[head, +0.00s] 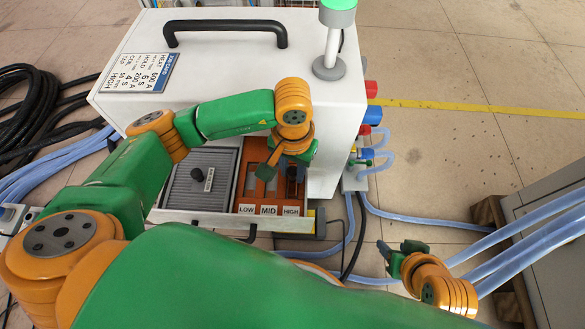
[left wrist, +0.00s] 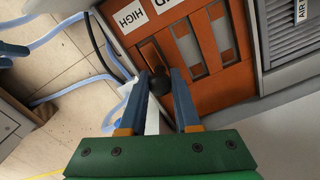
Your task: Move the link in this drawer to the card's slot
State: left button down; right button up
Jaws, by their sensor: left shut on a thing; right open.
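The card (head: 138,73), with a blue header, lies on top of the white heater cabinet; its large bottom word reads HIGH. The open drawer holds an orange panel (head: 250,188) with slots labelled LOW, MID and HIGH. My left gripper (head: 283,172) is over the HIGH side. In the left wrist view its fingers (left wrist: 168,86) are shut on the link's dark round knob (left wrist: 159,85), in line with the HIGH slot (left wrist: 150,55). The link's lower part is hidden, so I cannot tell whether it is seated. My right gripper (head: 397,256) is open and empty, right of the drawer.
A grey lidded compartment (head: 198,180) fills the drawer's left side. A green-topped lamp post (head: 333,40) and black handle (head: 225,27) stand on the cabinet. Blue hoses (head: 430,222) run across the floor at right; black cables (head: 35,110) lie at left.

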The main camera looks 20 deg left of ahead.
pick_arm(q)
jog(key=shift+f, duration=0.3)
jog(key=c, duration=0.5)
grip_release()
jog(key=shift+c, duration=0.2)
jog(key=o, duration=0.5)
jog(key=shift+r+p, duration=2.05)
jog(key=shift+r, duration=1.55)
